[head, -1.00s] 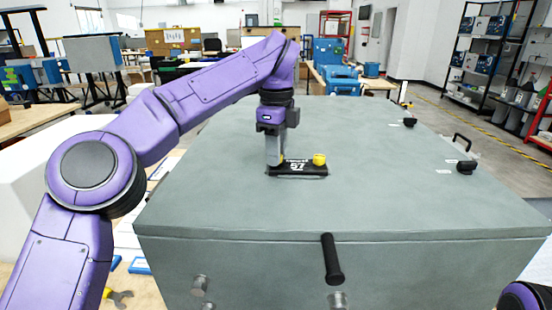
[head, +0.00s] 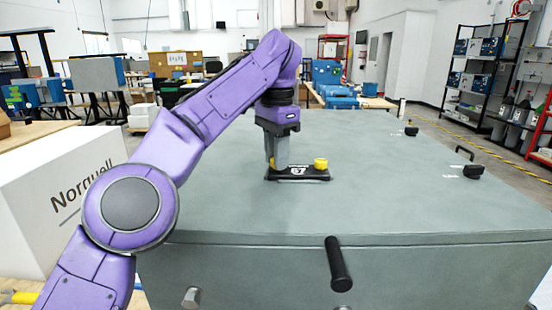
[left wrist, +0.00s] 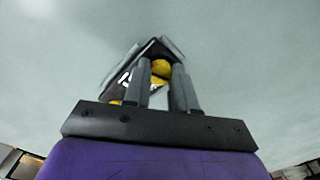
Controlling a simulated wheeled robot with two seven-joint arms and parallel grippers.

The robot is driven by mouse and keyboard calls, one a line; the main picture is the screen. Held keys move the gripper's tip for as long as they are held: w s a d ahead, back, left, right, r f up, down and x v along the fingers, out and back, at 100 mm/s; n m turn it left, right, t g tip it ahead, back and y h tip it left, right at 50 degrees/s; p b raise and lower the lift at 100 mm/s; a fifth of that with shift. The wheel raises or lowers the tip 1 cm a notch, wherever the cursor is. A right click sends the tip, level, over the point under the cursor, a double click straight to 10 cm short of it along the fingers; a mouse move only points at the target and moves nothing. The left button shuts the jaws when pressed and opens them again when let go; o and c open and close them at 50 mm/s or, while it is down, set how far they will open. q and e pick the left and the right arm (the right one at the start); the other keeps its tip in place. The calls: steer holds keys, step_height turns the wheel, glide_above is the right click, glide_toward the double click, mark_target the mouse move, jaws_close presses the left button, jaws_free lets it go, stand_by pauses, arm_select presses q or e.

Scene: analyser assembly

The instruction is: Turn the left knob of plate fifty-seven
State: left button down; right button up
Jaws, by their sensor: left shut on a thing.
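A black plate (head: 298,174) with a white number on it lies on the grey cabinet top (head: 400,200). The digits are too small to read surely. Its right yellow knob (head: 320,163) stands clear. My left gripper (head: 278,164) points straight down at the plate's left end, its fingers shut on the left yellow knob (head: 271,162), which they mostly hide. In the left wrist view a yellow knob (left wrist: 161,68) sits between the two fingertips, over the black plate (left wrist: 150,50). A second bit of yellow shows low behind a finger. My right gripper is not in view.
A black bar handle (head: 338,264) sticks out of the cabinet front. Black handles (head: 473,172) stand on the right of the top. A white box (head: 60,190) stands left, behind my left arm. The cabinet top around the plate is clear.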

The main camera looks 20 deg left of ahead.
arm_select(q)
steer(key=n, duration=0.5)
steer(key=shift+d+f+n+b, duration=0.1)
steer(key=shift+f+n+b, duration=0.05)
steer(key=shift+n+b, duration=0.2)
steer(key=n, duration=0.6)
steer(key=shift+n, duration=0.35)
steer(key=c, duration=0.9)
jaws_free()
step_height(320, 180, up, 11)
steer(key=p, duration=1)
steer(key=shift+f+p, duration=0.15)
steer(key=shift+p, duration=0.2)
